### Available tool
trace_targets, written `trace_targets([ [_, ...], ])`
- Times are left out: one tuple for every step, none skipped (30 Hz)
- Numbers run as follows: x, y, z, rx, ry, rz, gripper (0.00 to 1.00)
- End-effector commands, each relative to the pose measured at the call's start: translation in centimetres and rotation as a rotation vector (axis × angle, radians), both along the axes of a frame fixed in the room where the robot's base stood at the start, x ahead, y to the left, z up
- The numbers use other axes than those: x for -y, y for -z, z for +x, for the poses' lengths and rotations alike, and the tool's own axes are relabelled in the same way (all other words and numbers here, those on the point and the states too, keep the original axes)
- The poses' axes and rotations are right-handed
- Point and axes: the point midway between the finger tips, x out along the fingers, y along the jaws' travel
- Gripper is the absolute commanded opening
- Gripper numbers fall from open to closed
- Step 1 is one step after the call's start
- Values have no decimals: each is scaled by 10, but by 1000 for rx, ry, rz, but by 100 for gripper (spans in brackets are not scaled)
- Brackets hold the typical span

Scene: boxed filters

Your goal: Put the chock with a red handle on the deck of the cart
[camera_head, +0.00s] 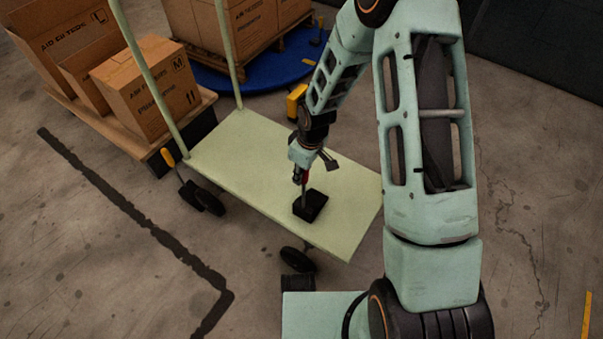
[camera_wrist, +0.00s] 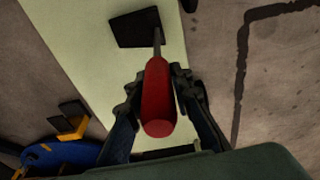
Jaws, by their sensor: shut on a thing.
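The chock (camera_head: 311,206) is a black block with a red handle on a thin rod. It is at the deck of the pale green cart (camera_head: 250,165), near the deck's right end; whether its base touches the deck I cannot tell for sure. My gripper (camera_head: 301,172) is above the chock and shut on its red handle. In the wrist view the red handle (camera_wrist: 158,100) lies between the two fingers of my gripper (camera_wrist: 155,92), with the black block (camera_wrist: 134,28) beyond it over the pale deck (camera_wrist: 80,50). The fingers partly hide the handle in the head view.
A yellow-handled chock (camera_head: 188,185) stands on the floor by the cart's left wheel. Cardboard boxes (camera_head: 145,88) sit on a wooden-topped platform at the left. More boxes (camera_head: 235,20) stand on a pallet on a blue disc (camera_head: 265,75). The deck's left part is clear.

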Motion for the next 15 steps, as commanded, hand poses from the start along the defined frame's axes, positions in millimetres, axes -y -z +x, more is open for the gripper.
trace_targets([
  [0,-1,1,3,0,1,0],
  [0,0,1,3,0,1,0],
  [0,1,1,3,0,1,0],
  [0,2,1,3,0,1,0],
  [0,3,0,-1,0,0,22],
  [0,2,0,-1,0,0,27],
  [0,2,0,-1,0,0,30],
  [0,2,0,-1,0,0,33],
  [0,2,0,-1,0,0,38],
  [0,2,0,-1,0,0,38],
  [0,2,0,-1,0,0,38],
  [0,2,0,-1,0,0,38],
  [0,2,0,-1,0,0,38],
  [0,2,0,-1,0,0,38],
  [0,2,0,-1,0,0,38],
])
